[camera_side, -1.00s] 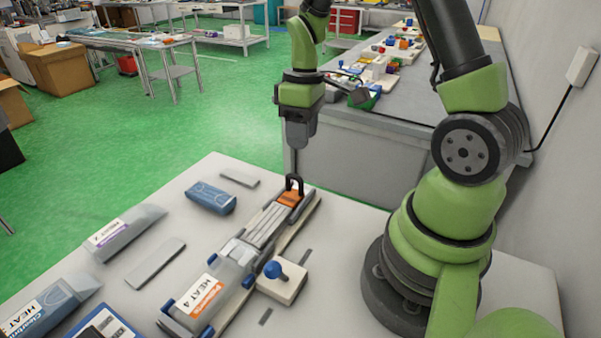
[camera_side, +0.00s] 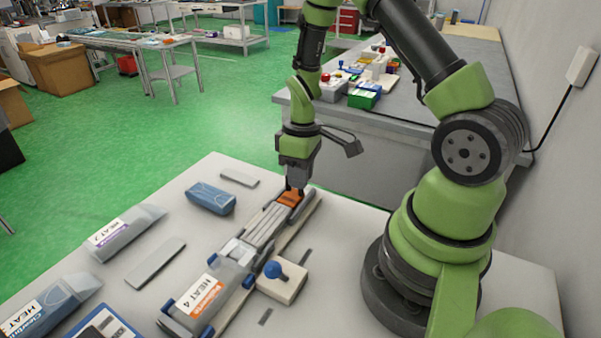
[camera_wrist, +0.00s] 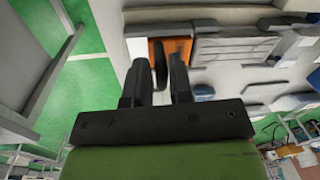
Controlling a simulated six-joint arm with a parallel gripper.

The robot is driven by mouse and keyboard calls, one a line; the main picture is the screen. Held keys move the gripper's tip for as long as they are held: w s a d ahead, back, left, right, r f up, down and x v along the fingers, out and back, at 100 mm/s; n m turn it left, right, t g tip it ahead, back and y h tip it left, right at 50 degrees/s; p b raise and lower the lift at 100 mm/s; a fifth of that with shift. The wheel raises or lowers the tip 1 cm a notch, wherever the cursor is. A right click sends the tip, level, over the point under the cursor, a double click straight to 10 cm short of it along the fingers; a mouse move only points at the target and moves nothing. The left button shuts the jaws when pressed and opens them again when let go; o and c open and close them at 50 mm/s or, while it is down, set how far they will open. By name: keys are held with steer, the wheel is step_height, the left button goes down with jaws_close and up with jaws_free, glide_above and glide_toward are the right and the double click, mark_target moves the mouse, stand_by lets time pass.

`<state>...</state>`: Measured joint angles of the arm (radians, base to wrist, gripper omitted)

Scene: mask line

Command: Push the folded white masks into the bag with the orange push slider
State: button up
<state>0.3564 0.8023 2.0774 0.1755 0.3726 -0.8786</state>
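The orange push slider (camera_side: 290,198) sits at the far end of the sloping mask channel, and it shows in the wrist view (camera_wrist: 181,46). My gripper (camera_side: 295,189) is down at the slider. In the wrist view my gripper (camera_wrist: 160,72) has its fingers apart, with the slider's black upright handle (camera_wrist: 159,62) between them; a gap shows beside the handle. The folded white masks (camera_side: 264,224) lie in the channel in front of the slider, also seen in the wrist view (camera_wrist: 235,48). The clear bag (camera_side: 224,272) labelled HEAT 4 is at the channel's near end.
A pale block with a blue knob (camera_side: 283,279) stands right of the channel. A blue pack (camera_side: 211,198), a grey flat bar (camera_side: 155,264) and filled bags (camera_side: 127,231) lie to the left. My arm's base is on the right.

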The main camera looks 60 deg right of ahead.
jaws_close()
glide_above(254, 256)
steer(key=shift+a, duration=0.1)
stand_by(0.4)
steer(key=o, duration=0.5)
jaws_free()
step_height(254, 256, up, 10)
steer(key=d, duration=0.1)
steer(key=shift+w, duration=0.1)
